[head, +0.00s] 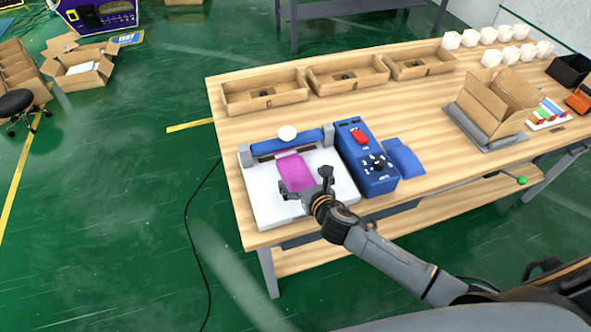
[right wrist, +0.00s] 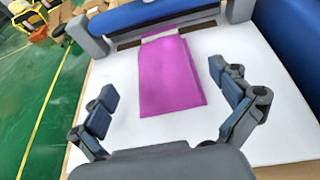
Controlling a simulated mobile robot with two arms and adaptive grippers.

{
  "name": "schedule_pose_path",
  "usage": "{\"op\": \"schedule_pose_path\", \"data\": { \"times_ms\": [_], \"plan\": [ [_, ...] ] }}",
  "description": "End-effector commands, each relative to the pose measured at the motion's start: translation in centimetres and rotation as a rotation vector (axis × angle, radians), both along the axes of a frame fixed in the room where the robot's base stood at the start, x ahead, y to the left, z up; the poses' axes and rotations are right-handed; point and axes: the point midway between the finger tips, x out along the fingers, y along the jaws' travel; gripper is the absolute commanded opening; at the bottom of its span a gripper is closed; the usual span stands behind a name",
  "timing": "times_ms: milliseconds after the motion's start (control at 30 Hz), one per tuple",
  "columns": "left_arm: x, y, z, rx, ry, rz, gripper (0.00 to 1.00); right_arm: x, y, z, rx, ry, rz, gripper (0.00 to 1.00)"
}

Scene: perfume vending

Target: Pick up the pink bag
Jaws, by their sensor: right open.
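The pink bag (head: 295,172) lies flat on the white plate (head: 258,205) of the blue sealing machine (head: 366,158), with its far end at the machine's bar. In the right wrist view the pink bag (right wrist: 170,78) lies ahead, between and beyond the two fingers. My right gripper (head: 304,185) is open at the near end of the bag; nothing is between its fingers. It also shows in the right wrist view (right wrist: 165,105), fingers spread wide on both sides of the bag's near end. My left gripper is not in view.
Three open cardboard trays (head: 347,73) line the back of the wooden table (head: 440,170). A blue pouch (head: 404,158) lies right of the machine. An open cardboard box (head: 497,101) and several white cups (head: 505,45) are farther right. The machine's bar (right wrist: 165,15) stands behind the bag.

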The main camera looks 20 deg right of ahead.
Motion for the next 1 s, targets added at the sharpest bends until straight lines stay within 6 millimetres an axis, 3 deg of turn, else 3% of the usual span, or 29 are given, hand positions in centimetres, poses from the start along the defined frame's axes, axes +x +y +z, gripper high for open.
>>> {"op": "schedule_pose_path", "data": {
  "times_ms": [333,700,1000],
  "plan": [
    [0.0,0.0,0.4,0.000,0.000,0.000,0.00,3.8,0.1,-1.7,0.001,-0.001,-0.004,1.00],
    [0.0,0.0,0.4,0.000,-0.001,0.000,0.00,4.5,0.2,-2.1,0.000,0.000,-0.001,1.00],
    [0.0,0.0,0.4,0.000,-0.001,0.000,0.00,4.5,0.2,-2.1,0.001,0.000,-0.001,0.39]
  ]
}}
